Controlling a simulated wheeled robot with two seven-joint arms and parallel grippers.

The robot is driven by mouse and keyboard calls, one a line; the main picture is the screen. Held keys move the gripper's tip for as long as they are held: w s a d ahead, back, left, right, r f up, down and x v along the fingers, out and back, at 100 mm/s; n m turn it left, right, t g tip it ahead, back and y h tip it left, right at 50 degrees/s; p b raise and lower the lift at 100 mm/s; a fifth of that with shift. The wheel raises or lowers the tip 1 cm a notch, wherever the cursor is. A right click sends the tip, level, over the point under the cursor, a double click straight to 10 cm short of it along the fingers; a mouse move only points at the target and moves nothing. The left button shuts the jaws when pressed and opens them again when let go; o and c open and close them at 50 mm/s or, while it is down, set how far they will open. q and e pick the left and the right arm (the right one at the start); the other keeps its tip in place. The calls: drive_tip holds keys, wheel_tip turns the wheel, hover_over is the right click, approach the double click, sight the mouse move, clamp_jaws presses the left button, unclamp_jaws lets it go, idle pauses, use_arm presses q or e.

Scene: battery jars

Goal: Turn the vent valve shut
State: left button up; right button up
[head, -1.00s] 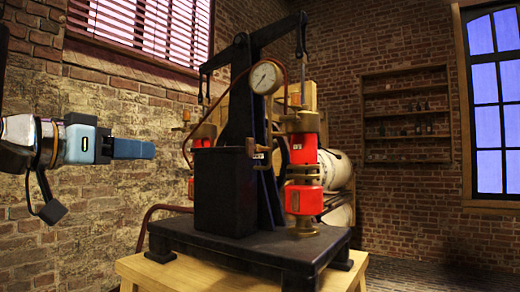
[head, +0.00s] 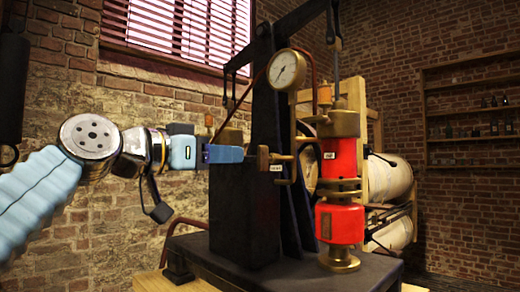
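A small brass valve fitting (head: 263,158) with a pale tag (head: 276,168) sticks out to the left from the pump, at mid height. The tag's lettering is too small to read surely. My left gripper (head: 240,154) comes in level from the left, its blue fingertips pointing right at the brass fitting. The tips end beside it in the picture. I cannot tell whether they touch it. The fingers are seen side-on and overlap, so their opening is hidden. My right gripper is not in view.
The black pump frame (head: 265,110) carries a round gauge (head: 286,70) and red cylinders (head: 339,222). It stands on a dark base plate (head: 290,272) over a wooden table (head: 165,284). White barrels (head: 388,180) lie behind on the right. Brick walls surround it.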

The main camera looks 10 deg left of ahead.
sight(258, 156)
use_arm(q)
drive_tip(key=p+x, duration=0.3)
drive_tip(key=x, duration=0.4)
drive_tip(key=shift+d+r, duration=0.1)
drive_tip(key=shift+r, duration=0.1)
drive_tip(key=shift+x, duration=0.75)
drive_tip(key=shift+f, duration=0.15)
drive_tip(key=shift+c, duration=0.4)
clamp_jaws()
